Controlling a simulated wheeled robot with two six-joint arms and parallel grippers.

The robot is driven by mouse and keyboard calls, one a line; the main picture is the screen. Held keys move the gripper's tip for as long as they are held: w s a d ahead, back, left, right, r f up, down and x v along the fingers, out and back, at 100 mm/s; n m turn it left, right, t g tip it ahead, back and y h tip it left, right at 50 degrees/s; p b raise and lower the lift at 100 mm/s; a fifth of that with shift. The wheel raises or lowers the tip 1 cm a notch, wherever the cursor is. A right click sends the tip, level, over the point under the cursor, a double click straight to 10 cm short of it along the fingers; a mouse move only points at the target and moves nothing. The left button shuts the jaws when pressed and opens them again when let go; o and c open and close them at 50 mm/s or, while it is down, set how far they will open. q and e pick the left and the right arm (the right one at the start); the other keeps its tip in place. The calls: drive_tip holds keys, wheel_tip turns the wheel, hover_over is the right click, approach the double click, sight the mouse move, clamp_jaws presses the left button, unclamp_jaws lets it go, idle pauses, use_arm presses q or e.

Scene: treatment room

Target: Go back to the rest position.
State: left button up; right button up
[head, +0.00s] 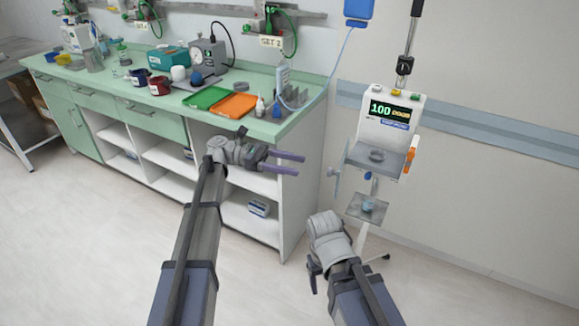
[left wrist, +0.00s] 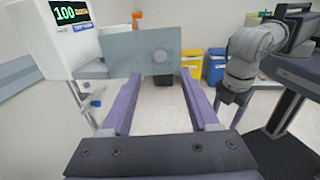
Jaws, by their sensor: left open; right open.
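My left gripper (head: 289,163) is in front of the right end of the green-topped counter, with its two purple fingers pointing right. The fingers are apart with nothing between them, and the left wrist view (left wrist: 160,95) shows the same. My right gripper (head: 312,275) is lower, near the picture's bottom middle, left of the pump stand and above the floor. Its fingers are mostly hidden by its own wrist. The right arm also shows at the right of the left wrist view (left wrist: 250,55). I see nothing held in either gripper.
The counter (head: 262,128) carries a green tray (head: 206,97), an orange tray (head: 239,105), bottles and mugs, with open shelves below. A pump (head: 388,125) reading 100 stands on a pole to the right, with a small shelf (head: 353,211) below. Open floor lies at left.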

use_arm(q)
drive_tip(key=shift+d, duration=0.2)
drive_tip(key=s+d+f+m+y, duration=0.4)
drive_tip(key=s+f+y, duration=0.1)
drive_tip(key=s+f, duration=0.25)
drive_tip(key=s+d+f+m+y, duration=0.35)
drive_tip(key=s+f, duration=0.25)
drive_tip(key=f, duration=0.2)
drive_tip(key=s+a+f+m+t+y, duration=0.4)
drive_tip(key=s+a+f+m+y, duration=0.2)
drive_tip(key=s+a+m+y, duration=0.35)
wheel_tip(320, 180, up, 14)
drive_tip(key=w+m+p, duration=0.1)
drive_tip(key=m+p, duration=0.1)
drive_tip(key=p, duration=1.2)
drive_tip(key=shift+w+d+y, duration=0.3)
drive_tip(key=shift+d, duration=0.05)
drive_tip(key=shift+r, duration=0.1)
